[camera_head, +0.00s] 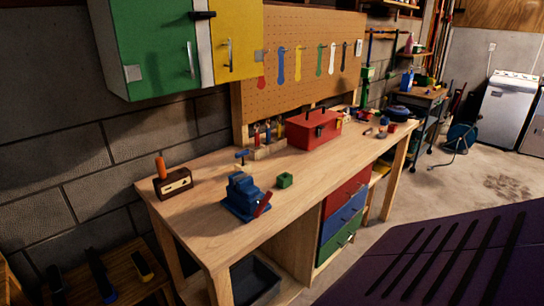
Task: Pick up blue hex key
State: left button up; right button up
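A small blue T-shaped tool (242,155), which looks like a blue hex key, is near the back edge of the wooden workbench (205,225), between a brown box and a row of screwdrivers. It is too small to make out fully. Several colored tools hang on the pegboard above, including a blue one (281,65) shaped more like a wrench. Neither of my grippers is in view.
A blue vise (243,195) with a red handle stands at the bench's near left, beside a green block (285,180). A red toolbox (313,129) stands farther back. A purple slotted surface (440,255), seemingly a car hood, fills the lower right. The bench's front middle is clear.

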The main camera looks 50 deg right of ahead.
aim_at(244, 152)
jog(key=z, duration=1.35)
jog(key=l+u, duration=0.15)
jog(key=u, duration=0.2)
jog(key=i+l+u, duration=0.1)
jog(key=u, duration=0.25)
jog(key=l+u, duration=0.5)
jog(key=l, duration=0.65)
jog(key=l+u, duration=0.15)
jog(key=l, duration=0.95)
